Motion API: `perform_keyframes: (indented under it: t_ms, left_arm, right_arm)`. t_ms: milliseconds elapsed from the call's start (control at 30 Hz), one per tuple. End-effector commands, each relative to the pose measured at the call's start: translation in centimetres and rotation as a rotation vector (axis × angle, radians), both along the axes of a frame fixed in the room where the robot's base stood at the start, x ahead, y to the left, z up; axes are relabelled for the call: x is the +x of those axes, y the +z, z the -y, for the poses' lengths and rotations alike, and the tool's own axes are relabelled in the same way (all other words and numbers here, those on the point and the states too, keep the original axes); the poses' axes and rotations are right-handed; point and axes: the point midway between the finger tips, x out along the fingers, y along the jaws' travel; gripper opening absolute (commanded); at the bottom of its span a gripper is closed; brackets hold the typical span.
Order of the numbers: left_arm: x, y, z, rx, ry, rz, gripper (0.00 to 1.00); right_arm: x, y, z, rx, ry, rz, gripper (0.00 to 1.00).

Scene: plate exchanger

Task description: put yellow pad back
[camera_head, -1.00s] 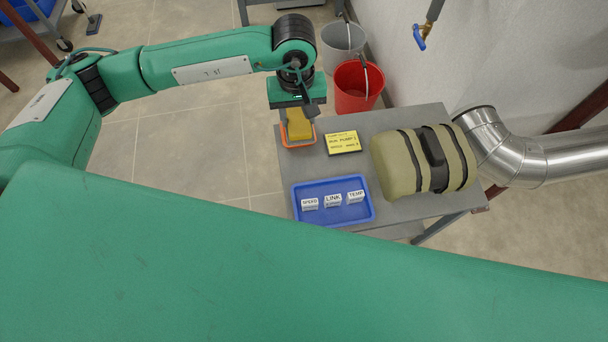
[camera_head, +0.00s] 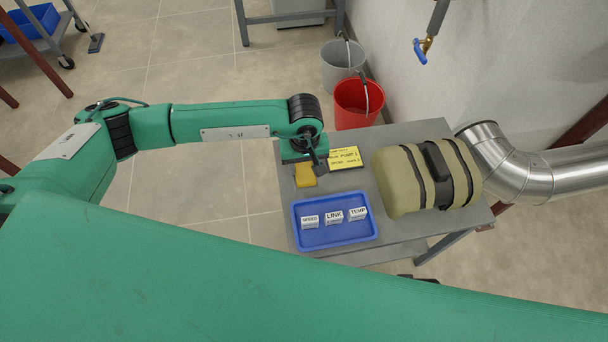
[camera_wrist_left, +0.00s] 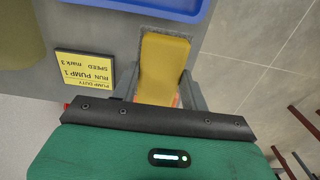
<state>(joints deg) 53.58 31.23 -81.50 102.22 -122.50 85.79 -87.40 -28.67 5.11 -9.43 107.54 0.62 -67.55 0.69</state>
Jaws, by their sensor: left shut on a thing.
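The yellow pad (camera_head: 305,176) is a plain yellow block at the left edge of the grey table. My left gripper (camera_head: 309,166) is over it, low at the table. In the left wrist view the pad (camera_wrist_left: 163,62) lies between the two grey fingers, and the gripper (camera_wrist_left: 165,85) is shut on it. A bit of orange (camera_wrist_left: 177,101) shows beside the pad near the palm; the rest of the orange holder is hidden. Whether the pad's underside touches anything is hidden. My right gripper is not in view.
A yellow note card (camera_head: 345,158) lies just right of the gripper. A blue tray (camera_head: 334,240) with labelled white blocks is in front. A tan strapped bundle (camera_head: 400,190) fills the table's right side. A red bucket (camera_head: 357,105) stands behind the table.

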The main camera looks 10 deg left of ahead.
Motion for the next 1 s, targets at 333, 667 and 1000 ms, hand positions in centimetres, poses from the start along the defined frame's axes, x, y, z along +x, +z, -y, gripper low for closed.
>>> perform_keyframes:
  t_ms: [333,667,1000]
  left_arm:
    - [-0.1,-3.4,0.0,0.001,0.000,-0.004,0.18]
    - [0.0,-5.7,0.0,-0.001,0.000,0.000,0.18]
    - [0.0,-5.8,0.0,0.000,0.000,0.000,0.62]
  right_arm:
    - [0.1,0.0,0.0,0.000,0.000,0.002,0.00]
    - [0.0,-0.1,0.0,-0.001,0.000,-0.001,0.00]
    - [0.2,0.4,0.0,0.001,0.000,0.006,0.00]
